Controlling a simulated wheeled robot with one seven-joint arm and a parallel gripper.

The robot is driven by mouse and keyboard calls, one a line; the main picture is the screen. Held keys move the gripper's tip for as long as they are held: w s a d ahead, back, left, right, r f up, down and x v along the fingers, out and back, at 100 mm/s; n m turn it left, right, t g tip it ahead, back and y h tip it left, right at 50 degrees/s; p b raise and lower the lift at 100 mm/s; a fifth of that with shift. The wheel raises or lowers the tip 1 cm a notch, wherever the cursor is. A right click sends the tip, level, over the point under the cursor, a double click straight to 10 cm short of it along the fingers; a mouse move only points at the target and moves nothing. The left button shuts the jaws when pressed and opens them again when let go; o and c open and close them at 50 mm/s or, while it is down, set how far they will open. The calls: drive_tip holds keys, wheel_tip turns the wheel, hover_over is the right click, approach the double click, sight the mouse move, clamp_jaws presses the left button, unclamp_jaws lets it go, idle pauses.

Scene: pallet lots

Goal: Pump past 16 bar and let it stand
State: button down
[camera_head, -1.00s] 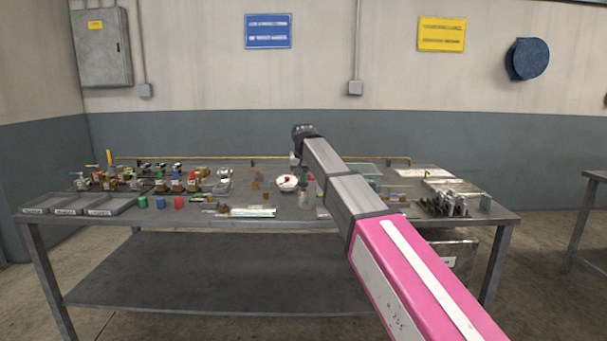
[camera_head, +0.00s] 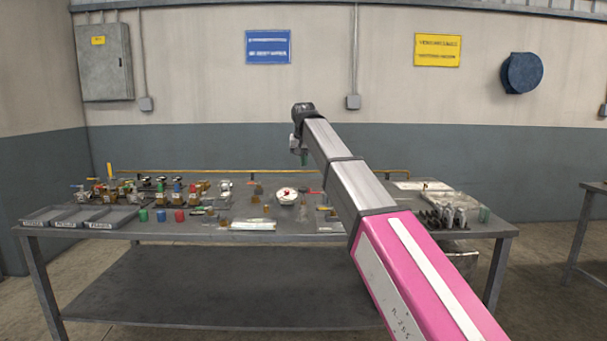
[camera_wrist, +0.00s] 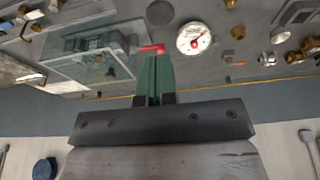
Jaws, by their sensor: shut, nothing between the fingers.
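A round white pressure gauge (camera_head: 287,194) with a red mark stands mid-bench; in the wrist view the gauge face (camera_wrist: 194,38) shows, but its reading is too small to tell. A red lever (camera_wrist: 152,48) lies beside it, just beyond my fingertips in that view; whether they touch it, I cannot tell. My gripper (camera_head: 304,158) hangs above the bench near the gauge, its green fingers shut together and empty. A clear box (camera_wrist: 88,68) over green-grey parts sits beside the lever in the wrist view. My arm hides part of the bench behind it.
Grey trays (camera_head: 92,217) sit at the bench's left front. Valves and brass fittings (camera_head: 160,192) crowd the left side; green, red and blue cups stand before them. A metal rack (camera_head: 450,217) stands at the right. A yellow pipe (camera_head: 220,172) runs along the back.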

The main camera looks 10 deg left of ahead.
drive_tip(key=shift+v, duration=0.95)
